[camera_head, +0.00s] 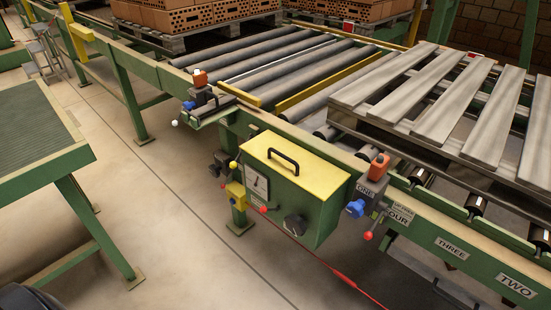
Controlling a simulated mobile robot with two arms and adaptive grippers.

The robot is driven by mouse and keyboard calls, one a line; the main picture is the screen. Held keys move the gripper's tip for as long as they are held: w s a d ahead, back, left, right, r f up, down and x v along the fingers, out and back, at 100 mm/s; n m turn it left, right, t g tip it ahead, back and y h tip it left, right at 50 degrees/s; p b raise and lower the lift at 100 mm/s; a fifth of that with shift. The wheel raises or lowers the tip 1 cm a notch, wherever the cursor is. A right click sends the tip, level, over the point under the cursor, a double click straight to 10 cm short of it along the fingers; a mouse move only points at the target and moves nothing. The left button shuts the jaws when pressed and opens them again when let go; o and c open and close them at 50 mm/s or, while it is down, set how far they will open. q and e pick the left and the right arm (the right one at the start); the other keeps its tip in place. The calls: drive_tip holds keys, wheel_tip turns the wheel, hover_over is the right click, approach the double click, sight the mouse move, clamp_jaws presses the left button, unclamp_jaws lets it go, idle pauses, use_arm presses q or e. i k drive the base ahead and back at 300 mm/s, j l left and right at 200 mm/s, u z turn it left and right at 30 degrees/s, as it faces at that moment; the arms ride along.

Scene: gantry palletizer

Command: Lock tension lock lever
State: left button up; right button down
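No part is clearly marked as the tension lock lever, so I cannot tell which it is. A lever with a red ball knob (368,235) sticks out below a blue knob (356,208) on the bracket right of the control box. Another small red knob (263,209) is at the box's lower left, by a yellow block (236,195). A yellow ball knob (233,164) sits above that block. A white ball knob (175,123) sticks out from the left bracket, near a blue knob (189,105). Neither of my grippers is in view.
A green control box with a yellow lid (297,160) juts from the conveyor frame. A wooden pallet (395,85) lies on the right rollers; bricks (205,15) stand at the back. A green table (38,125) is at left. A red cable (330,268) runs low. The floor between is clear.

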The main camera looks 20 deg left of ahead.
sight(263, 209)
drive_tip(key=i+j, duration=0.15)
drive_tip(key=j, duration=0.15)
drive_tip(key=i+j, duration=0.15)
drive_tip(key=j, duration=0.15)
drive_tip(key=i+j+z, duration=0.1)
drive_tip(key=j, duration=0.25)
drive_tip(key=i+j, duration=0.15)
drive_tip(key=j, duration=0.15)
drive_tip(key=i+j, duration=0.15)
drive_tip(key=j, duration=0.15)
drive_tip(key=z, duration=0.05)
